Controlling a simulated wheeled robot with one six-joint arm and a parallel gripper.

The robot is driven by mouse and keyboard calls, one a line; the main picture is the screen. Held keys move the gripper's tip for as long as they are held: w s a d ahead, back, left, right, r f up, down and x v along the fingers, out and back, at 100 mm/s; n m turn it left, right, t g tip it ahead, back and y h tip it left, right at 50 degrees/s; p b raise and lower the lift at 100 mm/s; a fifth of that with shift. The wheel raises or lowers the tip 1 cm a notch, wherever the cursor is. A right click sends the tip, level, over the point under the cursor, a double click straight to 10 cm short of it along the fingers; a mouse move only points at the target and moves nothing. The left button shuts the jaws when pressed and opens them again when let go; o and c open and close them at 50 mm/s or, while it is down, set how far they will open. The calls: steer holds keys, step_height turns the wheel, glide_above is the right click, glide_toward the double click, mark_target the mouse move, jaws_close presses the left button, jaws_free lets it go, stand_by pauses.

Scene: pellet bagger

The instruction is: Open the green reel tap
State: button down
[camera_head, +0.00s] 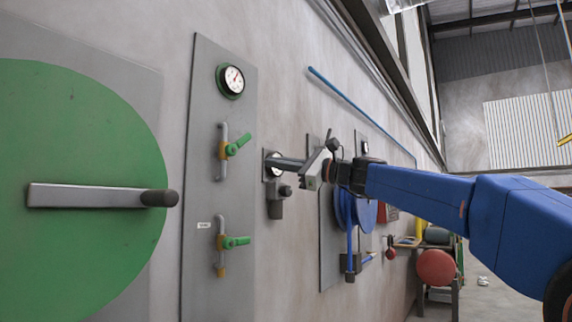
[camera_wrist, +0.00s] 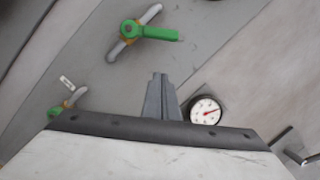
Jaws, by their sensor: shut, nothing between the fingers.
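Two green-handled taps sit on a tall grey wall panel: an upper one (camera_head: 237,145) and a lower one (camera_head: 235,241). Each handle sticks out to the right, across its upright pipe. A small white label is beside the lower tap; I cannot read it or tell which tap is the reel's. In the wrist view the upper tap (camera_wrist: 150,32) is at the top and the lower tap (camera_wrist: 57,111) at the left edge. My gripper (camera_head: 281,162) is shut and empty, to the right of the panel, apart from both taps. Its closed fingers (camera_wrist: 160,78) show in the wrist view.
A large green disc (camera_head: 75,110) with a protruding crank handle (camera_head: 100,196) is at the left. A green-rimmed gauge (camera_head: 230,80) tops the panel. Another gauge (camera_wrist: 205,110) is close to my fingers. A blue reel (camera_head: 362,212) hangs beyond my arm.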

mark_target(240, 143)
steer(key=a+r, duration=0.4)
steer(key=a, duration=0.1)
steer(key=shift+a, duration=0.2)
